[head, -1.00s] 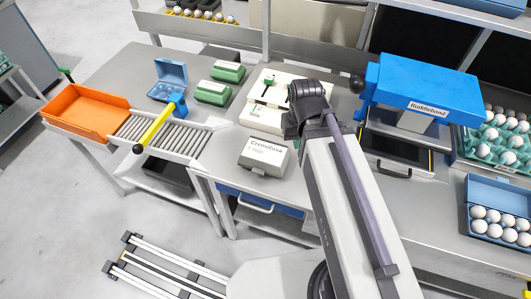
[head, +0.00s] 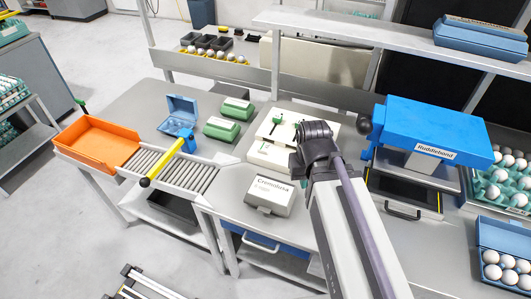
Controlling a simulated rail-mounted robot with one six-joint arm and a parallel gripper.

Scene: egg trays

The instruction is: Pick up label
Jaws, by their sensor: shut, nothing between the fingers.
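I cannot make out a separate loose label in the head view. Two green egg boxes (head: 221,129) with pale tops sit further back, left of a cream flat unit with green parts (head: 283,138). My arm rises from the bottom right, and its dark joint is in front of the cream unit's right side. My gripper's fingers do not show; the arm hides that area.
An orange tray (head: 88,147) and a roller conveyor (head: 196,176) with a yellow bar are at left. A blue open egg box (head: 180,107) is behind them. A blue "Ruddlebond" machine (head: 425,128) and egg trays (head: 502,235) stand at right. A shelf edge runs above the table.

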